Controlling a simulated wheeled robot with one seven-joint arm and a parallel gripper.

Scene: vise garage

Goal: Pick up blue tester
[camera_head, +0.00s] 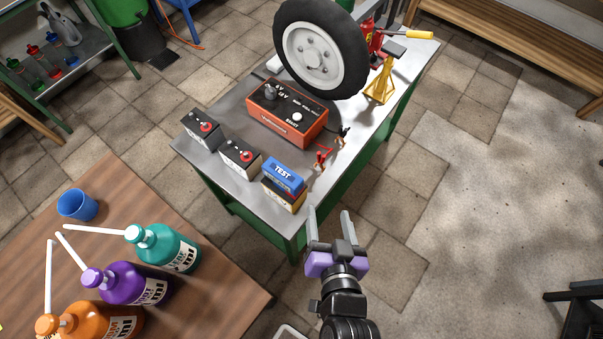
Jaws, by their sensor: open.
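The blue tester (284,174) is a small blue box with "TEST" on its face. It sits at the near corner of a metal-topped green workbench (215,179), on top of a yellow and dark box (283,198). My gripper (329,214) is open and empty. In the picture its two grey fingers are to the lower right of the tester, past the bench's near edge, apart from it. The fingers point up the picture toward the bench.
Two small black-and-white batteries (240,158) stand left of the tester. Behind it are an orange charger (287,113) with red and black clamps (322,157), a wheel (318,50) and a yellow jack stand (381,82). A brown table (40,220) holds pump bottles (167,249) and a blue cup (77,205).

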